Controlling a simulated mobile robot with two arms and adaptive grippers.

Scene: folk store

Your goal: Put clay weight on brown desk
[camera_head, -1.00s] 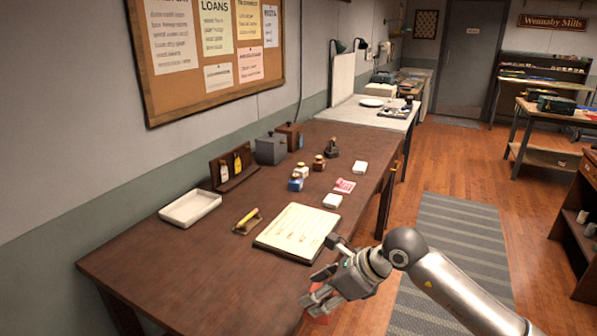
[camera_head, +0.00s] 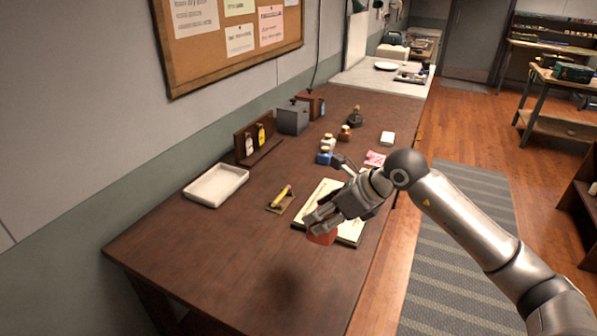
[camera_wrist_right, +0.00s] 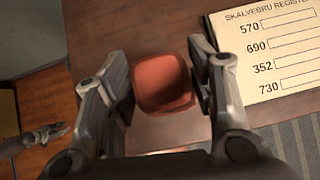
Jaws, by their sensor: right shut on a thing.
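The brown desk (camera_head: 235,262) runs along the wall in the head view. My right gripper (camera_head: 318,222) is over the desk, close to the open register book (camera_head: 347,228). It is shut on the clay weight (camera_head: 321,237), a reddish-orange rounded block. The right wrist view shows the clay weight (camera_wrist_right: 162,84) between the two fingers of the gripper (camera_wrist_right: 162,92). A shadow lies on the desk below and apart from the weight, so it is held above the top. A metal part at the wrist view's left edge looks like my left gripper (camera_wrist_right: 36,138); its jaws are unclear.
A white tray (camera_head: 216,186), a yellow pencil on a holder (camera_head: 282,198), several small bottles and a grey box (camera_head: 292,118) stand on the desk. The near part of the desk top is clear. A striped rug (camera_head: 455,270) lies on the floor at right.

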